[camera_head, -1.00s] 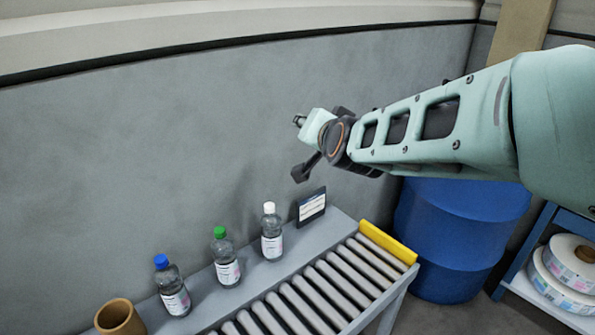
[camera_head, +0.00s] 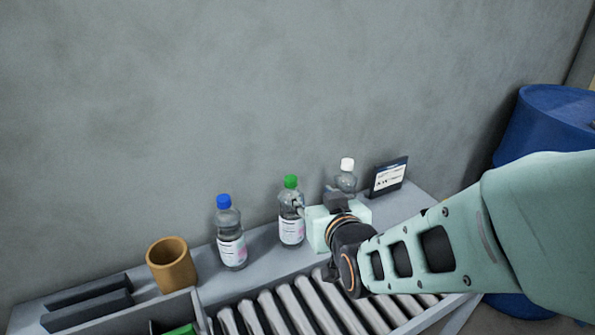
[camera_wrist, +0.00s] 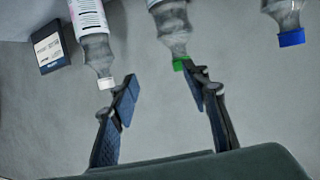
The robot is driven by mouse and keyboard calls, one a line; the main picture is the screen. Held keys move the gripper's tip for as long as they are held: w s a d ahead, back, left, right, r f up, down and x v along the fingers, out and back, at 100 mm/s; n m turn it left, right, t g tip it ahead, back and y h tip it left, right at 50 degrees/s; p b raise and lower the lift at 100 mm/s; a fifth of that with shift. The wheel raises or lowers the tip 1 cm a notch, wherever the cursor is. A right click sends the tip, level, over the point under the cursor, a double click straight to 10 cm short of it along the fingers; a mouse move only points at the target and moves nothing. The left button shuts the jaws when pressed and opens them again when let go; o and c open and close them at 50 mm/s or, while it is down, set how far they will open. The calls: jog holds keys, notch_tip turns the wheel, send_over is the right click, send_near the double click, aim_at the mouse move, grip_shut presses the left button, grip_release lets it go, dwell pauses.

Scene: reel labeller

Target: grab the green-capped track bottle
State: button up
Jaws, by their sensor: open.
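The green-capped bottle (camera_head: 291,222) stands upright on the grey ledge behind the rollers, between the blue-capped bottle (camera_head: 230,240) and the white-capped bottle (camera_head: 346,178). It is clear, with a white label. My gripper (camera_head: 303,208) is just right of it in the head view and hides part of the white-capped bottle. In the wrist view, which is upside down, my gripper (camera_wrist: 162,80) is open and empty. The green-capped bottle (camera_wrist: 172,30) lies ahead, its cap close to the right finger. I cannot tell if they touch. The white-capped bottle (camera_wrist: 93,48) is near the left fingertip.
A dark framed sign (camera_head: 388,178) stands at the ledge's right end. A brown cup (camera_head: 171,265) stands left of the bottles, with dark slotted bars (camera_head: 88,305) farther left. Rollers (camera_head: 285,307) run along the front. A blue barrel (camera_head: 545,125) is at the right.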

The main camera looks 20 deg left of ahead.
aim_at(291, 189)
jog(key=shift+n+y, duration=0.4)
jog(key=a, duration=0.5)
jog(key=shift+w+f+b, duration=0.25)
jog(key=shift+w+b, duration=0.1)
jog(key=shift+b, duration=0.05)
jog(key=b+x, duration=0.1)
jog(key=x, duration=0.1)
jog(key=f+x, duration=0.1)
jog(key=x, duration=0.2)
jog(key=shift+d+b, duration=0.1)
jog(key=shift+b, duration=0.3)
jog(key=shift+w+f, duration=0.1)
jog(key=shift+w, duration=0.3)
jog(key=shift+c, duration=0.6)
jog(key=shift+f, duration=0.1)
grip_shut()
